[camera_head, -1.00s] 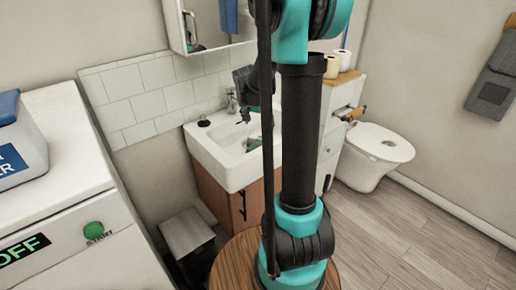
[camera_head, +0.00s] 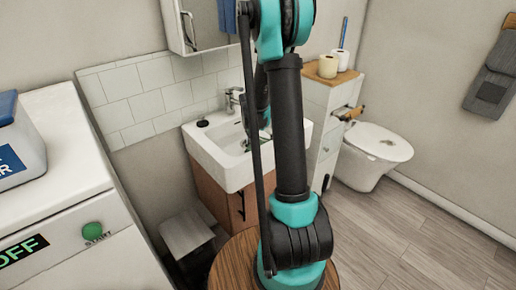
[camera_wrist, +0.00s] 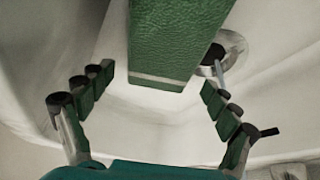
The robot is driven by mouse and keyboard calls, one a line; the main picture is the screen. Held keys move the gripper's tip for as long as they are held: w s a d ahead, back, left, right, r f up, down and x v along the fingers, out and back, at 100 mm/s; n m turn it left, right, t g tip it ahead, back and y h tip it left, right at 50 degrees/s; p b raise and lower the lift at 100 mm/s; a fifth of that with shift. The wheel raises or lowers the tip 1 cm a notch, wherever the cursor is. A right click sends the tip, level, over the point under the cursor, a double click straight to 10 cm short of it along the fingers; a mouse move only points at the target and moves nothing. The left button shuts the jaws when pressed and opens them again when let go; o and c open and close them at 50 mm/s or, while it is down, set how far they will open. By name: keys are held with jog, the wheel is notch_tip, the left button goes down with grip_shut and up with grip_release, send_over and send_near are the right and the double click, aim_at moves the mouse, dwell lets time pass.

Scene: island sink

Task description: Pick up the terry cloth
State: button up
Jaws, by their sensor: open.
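The terry cloth is a green textured piece with a pale stripe near its end; in the wrist view (camera_wrist: 172,38) it comes in from the top, in the white sink basin. My gripper (camera_wrist: 158,82) is open, with its fingers spread to the left and right of the cloth's near end. I see no finger closed on it. In the head view, my arm hides most of the gripper and much of the basin. Only a small bit of green shows in the sink (camera_head: 202,148) there.
A faucet (camera_head: 232,98) rises at the sink's back left. The round metal drain (camera_wrist: 213,58) lies right of the cloth. A toilet (camera_head: 372,150) and a cabinet with paper rolls (camera_head: 328,66) stand to the right. A white machine (camera_head: 60,130) is at left.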

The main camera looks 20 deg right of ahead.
jog(key=shift+w+d+f, duration=0.15)
jog(key=shift+f, duration=0.5)
jog(key=c, duration=1.3)
jog(key=shift+c, duration=0.2)
jog(key=shift+r, duration=0.15)
notch_tip(320, 180, up, 19)
jog(key=s+a+f+n+y, duration=0.1)
jog(key=s+a+f+n, duration=0.15)
jog(key=a, duration=0.25)
jog(key=s+a+f+n+t+y, duration=0.1)
jog(key=a+f+n, duration=0.25)
jog(key=a, duration=0.25)
jog(key=s+a+f+n+y, duration=0.1)
jog(key=s+a+f+n, duration=0.15)
jog(key=a, duration=0.25)
jog(key=w+d+f, duration=0.2)
jog(key=w+d, duration=0.7)
jog(key=d, duration=0.1)
jog(key=shift+w+f+n, duration=0.15)
jog(key=shift+w+n, duration=0.2)
jog(key=shift+w, duration=0.05)
